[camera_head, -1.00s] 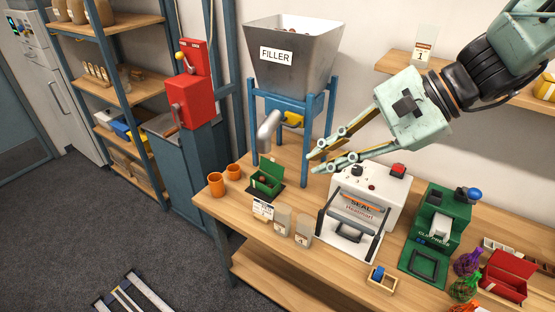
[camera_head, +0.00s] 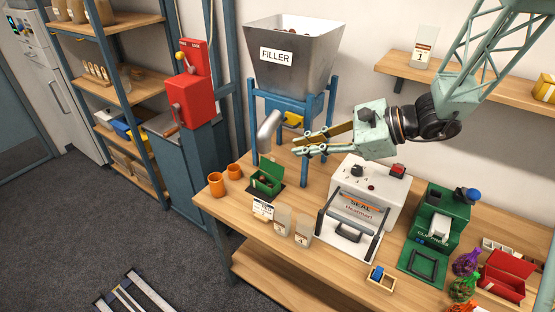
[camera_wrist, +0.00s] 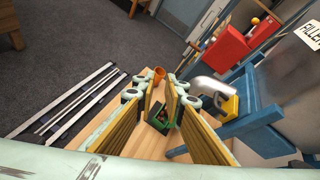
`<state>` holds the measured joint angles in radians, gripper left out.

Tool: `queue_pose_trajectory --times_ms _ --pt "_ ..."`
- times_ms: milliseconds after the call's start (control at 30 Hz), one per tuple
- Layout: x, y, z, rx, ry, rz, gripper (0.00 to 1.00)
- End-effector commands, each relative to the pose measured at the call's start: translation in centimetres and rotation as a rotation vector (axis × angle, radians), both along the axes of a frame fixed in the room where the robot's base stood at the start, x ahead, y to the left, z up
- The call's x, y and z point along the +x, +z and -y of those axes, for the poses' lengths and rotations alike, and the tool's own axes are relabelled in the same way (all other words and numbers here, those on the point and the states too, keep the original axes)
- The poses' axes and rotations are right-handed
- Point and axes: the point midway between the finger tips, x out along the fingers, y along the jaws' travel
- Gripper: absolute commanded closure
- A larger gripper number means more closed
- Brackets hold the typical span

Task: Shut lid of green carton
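The green carton (camera_head: 266,182) stands on a dark pad on the workbench, below the filler spout. Its lid looks raised at the back, and brown chestnuts show inside. In the wrist view the carton (camera_wrist: 158,115) shows between my fingers, farther off. My gripper (camera_head: 296,143) is in the air above and to the right of the carton, pointing left. Its two fingers (camera_wrist: 167,92) are apart with nothing between them. The gripper does not touch the carton.
The filler hopper (camera_head: 292,62) on blue legs (camera_head: 306,150) stands close beside my fingers. A white sealer (camera_head: 367,195) is right of the carton. Two orange cups (camera_head: 217,184) stand left of it; a label card (camera_head: 263,209) and small bags (camera_head: 282,219) stand in front.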

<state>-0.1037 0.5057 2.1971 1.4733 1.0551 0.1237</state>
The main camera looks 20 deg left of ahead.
Motion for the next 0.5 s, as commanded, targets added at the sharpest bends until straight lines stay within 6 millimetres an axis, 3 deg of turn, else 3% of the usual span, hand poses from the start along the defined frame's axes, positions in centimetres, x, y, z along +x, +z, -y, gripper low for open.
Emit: queue_pose_trajectory --times_ms 500 --pt "6.9 -7.0 -2.1 0.093 -0.196 -0.154 0.89"
